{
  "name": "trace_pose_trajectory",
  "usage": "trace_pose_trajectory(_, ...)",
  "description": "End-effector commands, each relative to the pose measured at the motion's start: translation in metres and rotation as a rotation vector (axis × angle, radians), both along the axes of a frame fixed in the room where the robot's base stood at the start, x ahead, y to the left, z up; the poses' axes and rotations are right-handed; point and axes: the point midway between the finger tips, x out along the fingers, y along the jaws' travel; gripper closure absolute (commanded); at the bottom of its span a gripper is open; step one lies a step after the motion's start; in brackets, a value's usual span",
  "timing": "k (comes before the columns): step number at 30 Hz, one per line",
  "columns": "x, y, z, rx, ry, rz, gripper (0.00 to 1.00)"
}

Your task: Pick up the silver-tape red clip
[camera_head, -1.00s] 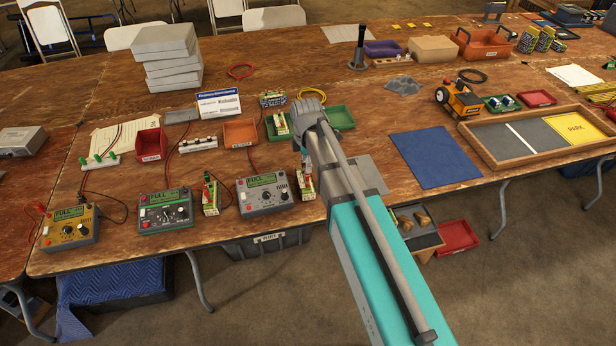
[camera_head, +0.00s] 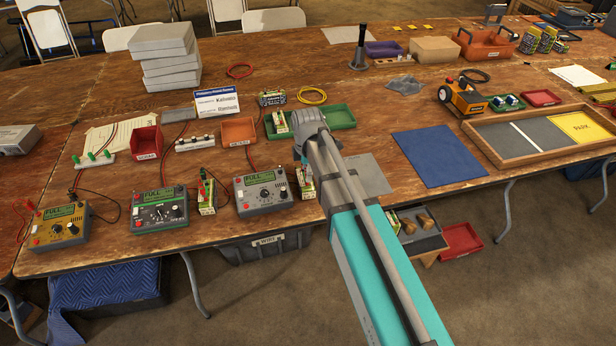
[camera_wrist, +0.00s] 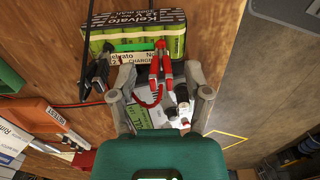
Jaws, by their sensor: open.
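In the wrist view, a red clip (camera_wrist: 161,68) with a red cable stands against the front of a green battery pack (camera_wrist: 135,44) labelled Kelvato. I cannot make out silver tape on the clip. My gripper (camera_wrist: 161,80) is open, one finger on each side of the clip, not visibly gripping it. A black clip (camera_wrist: 99,74) is on the pack's left end, outside the left finger. In the head view, the pack (camera_head: 306,188) is partly hidden by my arm, beside a grey charger (camera_head: 264,192). The red clip is hard to make out there.
Other chargers, a green one (camera_head: 160,210) and a yellow one (camera_head: 60,227), stand left along the front edge. Another battery pack (camera_head: 207,192) stands between chargers. A green tray (camera_head: 339,117) lies behind my arm.

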Motion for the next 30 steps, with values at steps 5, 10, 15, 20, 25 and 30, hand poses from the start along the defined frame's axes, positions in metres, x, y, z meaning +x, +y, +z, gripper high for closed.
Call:
trace_pose_trajectory(5, 0.0000, 0.0001, -0.0001, 0.000, 0.000, 0.000, 0.37)
trace_pose_trajectory(10, 0.0000, 0.0002, 0.0000, 0.000, 0.000, 0.000, 0.37)
trace_pose_trajectory(15, 0.0000, 0.0002, -0.0001, 0.000, 0.000, 0.000, 0.37)
trace_pose_trajectory(20, -0.0001, 0.0003, -0.0001, 0.000, 0.000, 0.000, 0.56)
trace_pose_trajectory(25, -0.0001, 0.0004, -0.0001, 0.000, 0.000, 0.001, 0.87)
trace_pose_trajectory(30, 0.0000, 0.0005, -0.0001, 0.000, 0.000, 0.001, 1.00)
